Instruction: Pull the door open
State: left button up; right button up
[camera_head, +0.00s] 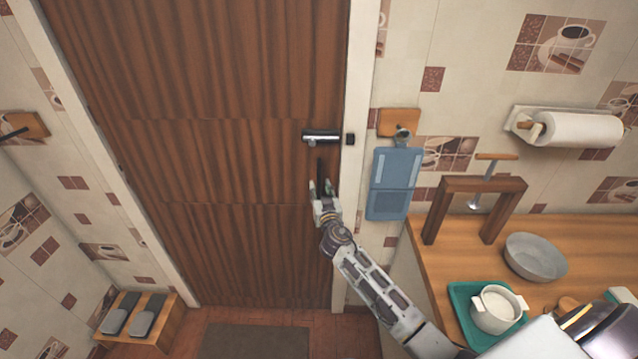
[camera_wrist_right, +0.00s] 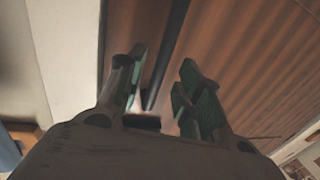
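The brown wooden door (camera_head: 215,110) stands closed in its white frame, as far as I can see. A metal lever handle (camera_head: 321,136) sits near its right edge. A dark upright bar handle (camera_head: 320,168) shows just below the lever. My right gripper (camera_head: 325,185) is in front of the door at the lower end of the bar. In the right wrist view the green-padded fingers (camera_wrist_right: 160,95) are apart, with the dark bar (camera_wrist_right: 167,55) showing in the gap between them. I cannot tell if either finger touches it. My left gripper is out of view.
A blue dustpan (camera_head: 396,182) hangs on the wall right of the door. A wooden counter (camera_head: 570,240) at right holds a bowl (camera_head: 535,256) and a white pot (camera_head: 496,308). A mat (camera_head: 255,341) lies before the door; a shoe rack (camera_head: 165,325) stands at lower left.

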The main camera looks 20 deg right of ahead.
aim_at(319, 185)
jog(key=shift+x, duration=1.8)
grip_shut()
